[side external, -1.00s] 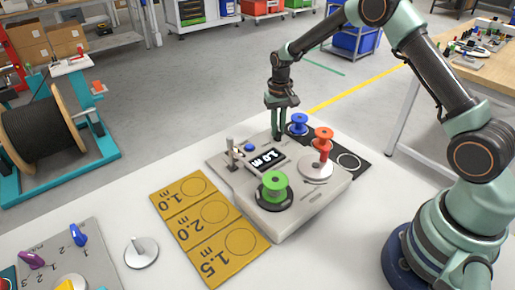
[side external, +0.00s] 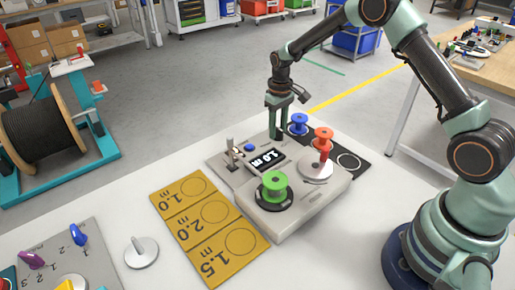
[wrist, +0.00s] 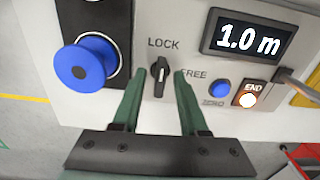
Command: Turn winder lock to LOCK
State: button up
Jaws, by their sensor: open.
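The winder lock is a small black knob (wrist: 160,80) on the winder's light panel (wrist: 200,20). The word LOCK is above it and FREE to its right in the wrist view. The knob stands nearly upright there, a light mark near its upper end on the LOCK side. My gripper (wrist: 160,74) is open, one finger on each side of the knob; I cannot tell whether either finger touches it. In the side view my gripper (side external: 278,136) points down at the winder's far edge (side external: 328,200) and hides the knob.
A blue spool (wrist: 86,65) is close left of my fingers. The display (wrist: 250,38) reads 1.0 m; the END button (wrist: 249,97) is lit.

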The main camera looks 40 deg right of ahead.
aim_at(278, 128)
notch_tip(278, 128, up, 7)
jog(key=shift+r, duration=0.1)
dwell(0.3)
jog(key=shift+o, duration=0.2)
dwell(0.4)
